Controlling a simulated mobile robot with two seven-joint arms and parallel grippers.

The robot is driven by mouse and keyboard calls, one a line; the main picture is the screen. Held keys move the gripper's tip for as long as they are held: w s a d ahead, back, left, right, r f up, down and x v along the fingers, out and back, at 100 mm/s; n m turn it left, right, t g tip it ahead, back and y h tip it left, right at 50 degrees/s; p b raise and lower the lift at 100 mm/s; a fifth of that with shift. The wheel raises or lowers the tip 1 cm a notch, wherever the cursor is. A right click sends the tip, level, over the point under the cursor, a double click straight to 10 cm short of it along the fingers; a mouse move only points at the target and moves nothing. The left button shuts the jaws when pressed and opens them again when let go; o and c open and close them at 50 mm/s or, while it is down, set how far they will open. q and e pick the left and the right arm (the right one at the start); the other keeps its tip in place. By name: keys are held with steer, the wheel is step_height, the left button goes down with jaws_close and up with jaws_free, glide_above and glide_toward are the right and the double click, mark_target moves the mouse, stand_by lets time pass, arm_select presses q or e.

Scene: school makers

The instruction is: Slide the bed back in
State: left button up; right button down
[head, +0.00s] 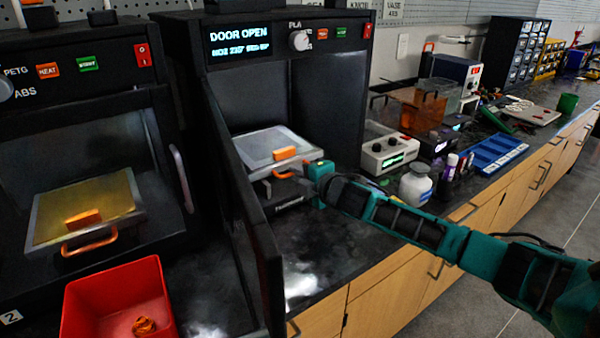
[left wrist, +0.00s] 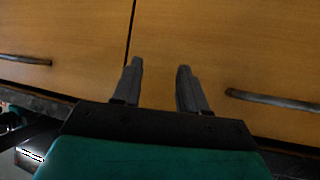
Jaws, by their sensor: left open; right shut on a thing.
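The bed (head: 258,146) is a pale flat plate in the open middle printer (head: 337,120), whose display reads "DOOR OPEN". An orange block (head: 284,153) lies on the bed near its front edge. My right gripper (head: 296,173) is at the bed's front, shut on its orange handle (head: 283,175); the fingers are small and partly hidden. The bed's front part sits near the printer's opening. My left gripper (left wrist: 159,70) is open and empty in the left wrist view, in front of wooden cabinet doors. It is not in the head view.
The printer's dark door (head: 240,200) stands open to the left of the bed. A second printer at left holds a yellow bed (head: 85,207). A red bin (head: 118,300) stands in front of it. A white bottle (head: 415,186) and a control box (head: 389,150) stand at right.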

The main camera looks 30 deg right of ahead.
steer(key=shift+w+r, duration=0.1)
steer(key=shift+r, duration=0.15)
steer(key=c, duration=1.4)
jaws_free()
steer(key=shift+w+f, duration=0.15)
steer(key=shift+f, duration=0.05)
steer(key=shift+o, duration=1)
steer(key=v, duration=1.3)
steer(key=shift+p, duration=0.4)
